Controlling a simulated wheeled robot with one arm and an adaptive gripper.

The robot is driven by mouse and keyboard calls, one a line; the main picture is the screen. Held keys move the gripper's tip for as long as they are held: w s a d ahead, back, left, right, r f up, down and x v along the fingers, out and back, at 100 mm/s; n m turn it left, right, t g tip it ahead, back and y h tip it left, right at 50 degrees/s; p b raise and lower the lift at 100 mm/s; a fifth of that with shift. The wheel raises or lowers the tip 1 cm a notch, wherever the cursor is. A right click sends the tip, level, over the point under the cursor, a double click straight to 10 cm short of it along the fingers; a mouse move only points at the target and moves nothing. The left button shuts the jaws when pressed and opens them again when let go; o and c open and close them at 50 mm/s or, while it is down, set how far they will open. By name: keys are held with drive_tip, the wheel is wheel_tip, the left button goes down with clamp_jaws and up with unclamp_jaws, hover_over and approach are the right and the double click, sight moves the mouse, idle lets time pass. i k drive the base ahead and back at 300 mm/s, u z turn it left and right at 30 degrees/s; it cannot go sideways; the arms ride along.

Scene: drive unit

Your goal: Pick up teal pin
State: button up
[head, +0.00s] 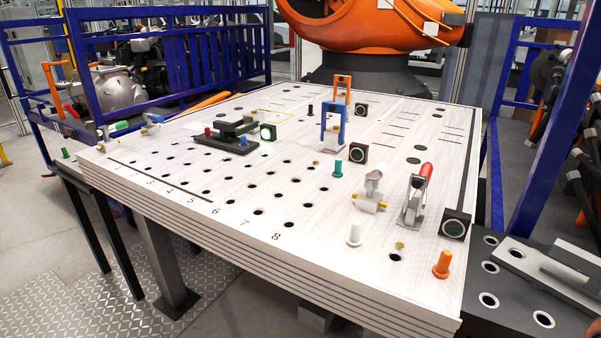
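A teal pin (337,168) stands upright in the white perforated table top, near the middle of the board. It is left of a dark square block with a round face and below a blue bracket in the picture. A similar green pin (65,153) stands far left on a side surface, and another green piece (119,126) lies at the board's left back edge. My gripper is not in view.
The white table (150,172) has rows of holes. Near the teal pin stand a blue bracket (333,121), a dark block (358,152), a brass-ended fitting (371,190) and a red-handled clamp (416,194). White (354,234) and orange pins (442,264) stand at the front right.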

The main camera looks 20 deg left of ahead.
sight(337, 173)
drive_tip(key=u, duration=1.75)
drive_tip(key=i, duration=1.2)
drive_tip(key=z, duration=0.2)
